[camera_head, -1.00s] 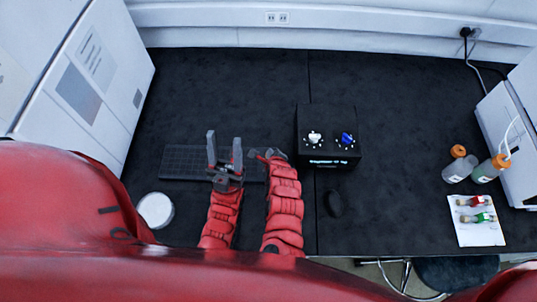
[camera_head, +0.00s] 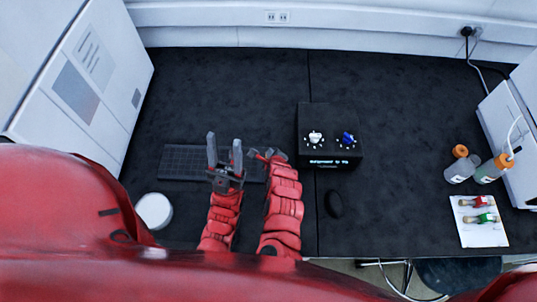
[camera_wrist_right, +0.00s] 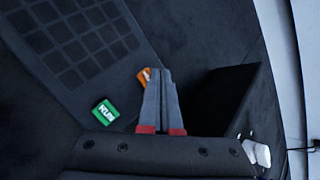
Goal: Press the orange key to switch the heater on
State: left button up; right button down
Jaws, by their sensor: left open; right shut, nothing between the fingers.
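The orange key (camera_wrist_right: 144,75) shows in the right wrist view, partly hidden behind my right fingertips. A green key marked RUN (camera_wrist_right: 106,111) lies to its left, nearer the camera. My right gripper (camera_wrist_right: 158,72) is shut and empty, its tips at the orange key; I cannot tell whether they touch it. In the head view my right gripper (camera_head: 270,153) is between the dark keypad and the black control box (camera_head: 328,115), and the orange key is hardly visible there. My left gripper (camera_head: 224,152) is open and empty, with its fingers over the keypad.
The control box has a white knob (camera_head: 315,136) and a blue knob (camera_head: 348,137). A black mouse (camera_head: 334,203) lies in front. Bottles (camera_head: 459,171) stand right. The rear table is clear.

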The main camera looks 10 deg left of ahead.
notch_tip(320, 180, up, 6)
jog(key=p, duration=0.3)
dwell(0.5)
dwell(0.4)
